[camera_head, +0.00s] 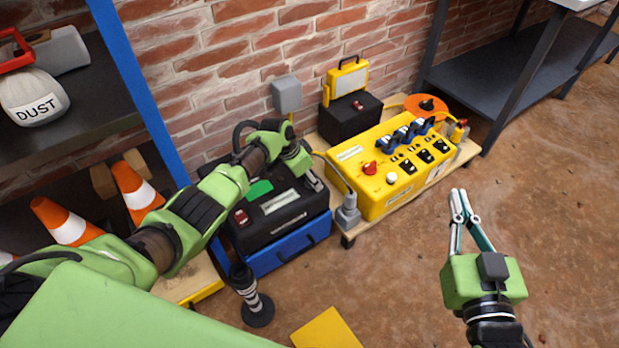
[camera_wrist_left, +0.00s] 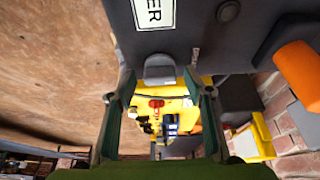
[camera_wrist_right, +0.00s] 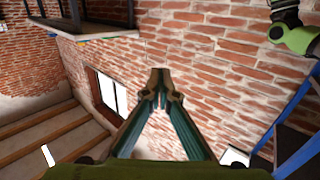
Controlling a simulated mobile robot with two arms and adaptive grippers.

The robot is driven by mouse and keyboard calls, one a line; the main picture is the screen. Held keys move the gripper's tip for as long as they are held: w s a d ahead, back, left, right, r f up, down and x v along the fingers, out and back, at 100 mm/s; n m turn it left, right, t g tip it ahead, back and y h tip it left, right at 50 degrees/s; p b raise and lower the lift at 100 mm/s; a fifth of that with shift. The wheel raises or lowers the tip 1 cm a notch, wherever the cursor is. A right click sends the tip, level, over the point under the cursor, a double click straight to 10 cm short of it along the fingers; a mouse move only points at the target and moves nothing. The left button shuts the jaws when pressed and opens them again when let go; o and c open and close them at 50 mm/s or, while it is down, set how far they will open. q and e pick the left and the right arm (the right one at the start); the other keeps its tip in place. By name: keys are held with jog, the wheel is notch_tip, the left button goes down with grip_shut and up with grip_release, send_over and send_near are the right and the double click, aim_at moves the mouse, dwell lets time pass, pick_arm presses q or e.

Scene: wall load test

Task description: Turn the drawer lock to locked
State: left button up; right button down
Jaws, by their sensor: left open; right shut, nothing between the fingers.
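A black case (camera_head: 270,212) with a blue drawer (camera_head: 290,252) under it stands left of a yellow power box. I cannot make out the drawer lock for sure; a small red part (camera_head: 241,217) sits on the left of the case. My left gripper (camera_head: 316,184) is over the case's right end, and its arm hides part of the top. In the left wrist view the left fingers (camera_wrist_left: 160,98) are open with nothing held, beside a dark labelled surface (camera_wrist_left: 205,25). My right gripper (camera_head: 462,205) is shut and empty over the bare floor; its closed fingertips (camera_wrist_right: 158,82) show in the right wrist view.
The yellow box (camera_head: 378,205) has a red knob (camera_head: 370,168) and several blue plugs. A grey plug (camera_head: 347,212) stands at its near left corner. A blue post (camera_head: 145,90) and shelf with cones (camera_head: 65,222) are left. Floor at right is clear.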

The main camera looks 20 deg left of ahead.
pick_arm(q)
jog(key=c, duration=1.1)
